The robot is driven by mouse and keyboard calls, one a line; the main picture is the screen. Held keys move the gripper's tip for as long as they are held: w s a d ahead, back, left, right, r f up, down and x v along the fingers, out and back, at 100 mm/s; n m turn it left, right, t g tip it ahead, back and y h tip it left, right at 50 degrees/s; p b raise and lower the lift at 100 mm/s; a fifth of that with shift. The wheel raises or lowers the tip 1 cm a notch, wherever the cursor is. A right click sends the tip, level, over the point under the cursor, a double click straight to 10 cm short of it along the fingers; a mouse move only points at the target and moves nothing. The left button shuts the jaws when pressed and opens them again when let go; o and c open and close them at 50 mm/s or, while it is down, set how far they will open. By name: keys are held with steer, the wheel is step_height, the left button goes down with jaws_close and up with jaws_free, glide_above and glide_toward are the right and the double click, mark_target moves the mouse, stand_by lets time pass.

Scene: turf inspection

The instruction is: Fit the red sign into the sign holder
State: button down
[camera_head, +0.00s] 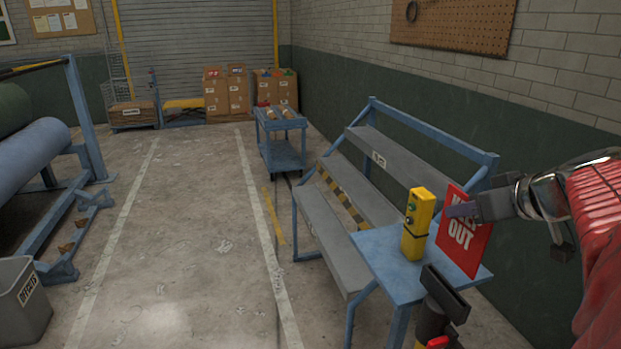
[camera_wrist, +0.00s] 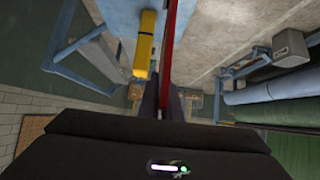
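The red sign (camera_head: 465,240), with white lettering that includes "OUT", is upright at the right of the head view. My gripper (camera_head: 466,209) is shut on its upper part. In the wrist view the sign (camera_wrist: 170,55) shows edge-on as a thin red strip between the two dark fingers (camera_wrist: 164,100). The sign's lower edge overlaps the blue table in the picture; I cannot tell whether it touches. A black slotted head on a post (camera_head: 445,292), probably the sign holder, stands in front of the table, lower and nearer than the sign. Its base is out of view.
A yellow control box (camera_head: 415,225) stands on the blue table (camera_head: 385,255), close left of the sign; it also shows in the wrist view (camera_wrist: 145,45). Blue-framed grey steps (camera_head: 335,245) are behind. A blue cart (camera_head: 282,150) stands farther back. The floor at left centre is clear.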

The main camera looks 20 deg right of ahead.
glide_above(446, 254)
steer(key=shift+s+d+f, duration=0.1)
steer(key=shift+s+f, duration=0.1)
steer(key=shift+f, duration=1.25)
steer(key=shift+s+d+f, duration=0.1)
steer(key=shift+s+f, duration=0.05)
steer(key=shift+f, duration=1.3)
steer(key=shift+f, duration=2.5)
steer(key=c, duration=1.9)
jaws_free()
